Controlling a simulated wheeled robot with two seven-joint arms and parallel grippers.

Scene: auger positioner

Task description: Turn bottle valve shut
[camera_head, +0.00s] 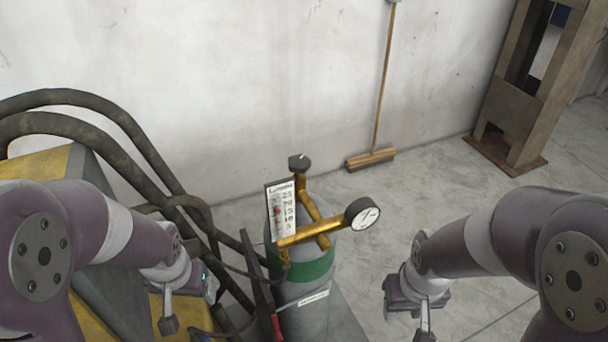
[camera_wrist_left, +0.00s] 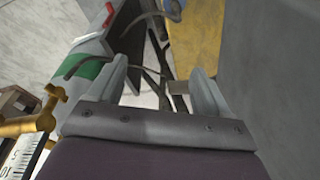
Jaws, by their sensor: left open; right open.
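The bottle (camera_head: 303,323) is a grey cylinder with a green band, upright in the middle of the head view. A brass regulator (camera_head: 310,234) with a round gauge (camera_head: 362,214) and a numbered scale plate sits on top. A dark round valve knob (camera_head: 299,162) tops the brass stem. My left gripper (camera_head: 190,308) is open and empty, left of the bottle and lower than the knob. In the left wrist view its fingers (camera_wrist_left: 162,85) are apart, with the bottle (camera_wrist_left: 92,48) beyond them to the left. My right gripper (camera_head: 408,318) is open and empty, right of the bottle.
A yellow and grey machine (camera_head: 38,160) with thick dark hoses (camera_head: 110,112) stands at the left. A thin hose runs from the regulator. A broom (camera_head: 370,158) leans on the back wall, and a wooden frame (camera_head: 520,110) stands at the right.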

